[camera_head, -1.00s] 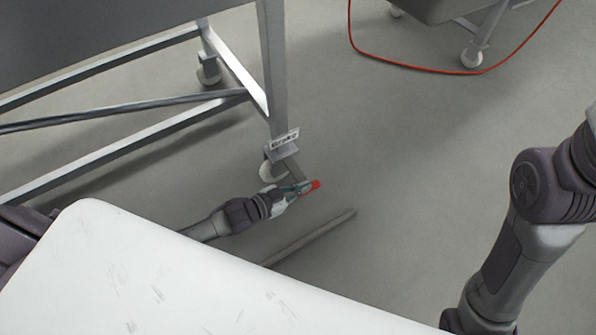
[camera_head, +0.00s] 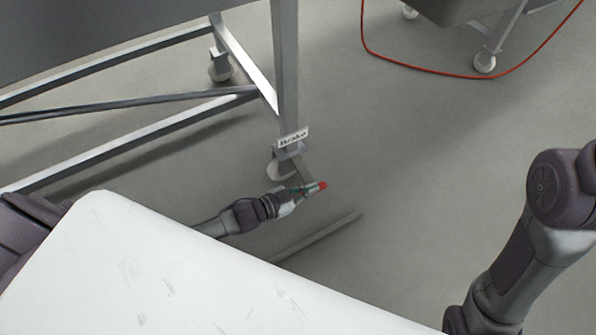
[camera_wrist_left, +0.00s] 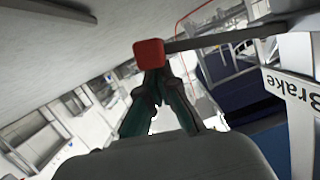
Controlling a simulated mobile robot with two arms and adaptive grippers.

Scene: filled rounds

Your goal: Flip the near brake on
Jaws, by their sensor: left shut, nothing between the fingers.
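The near brake is a grey lever with a red tip (camera_head: 322,186) beside the caster at the foot of the near table leg. A white "Brake" label (camera_head: 293,138) is on the leg just above it. My left gripper (camera_head: 309,188) is shut and empty, its fingertips right at the red tip. In the left wrist view the red tip (camera_wrist_left: 149,53) sits just beyond the closed green fingertips (camera_wrist_left: 153,76), and the lever arm runs right toward the leg and label (camera_wrist_left: 293,92). Whether the fingers touch it I cannot tell. My right gripper is not in view.
The near caster (camera_head: 279,169) is partly hidden behind the leg's foot. A far caster (camera_head: 221,69) stands under the table frame. A red hose (camera_head: 440,73) lies on the floor at the back right. The floor right of the lever is clear.

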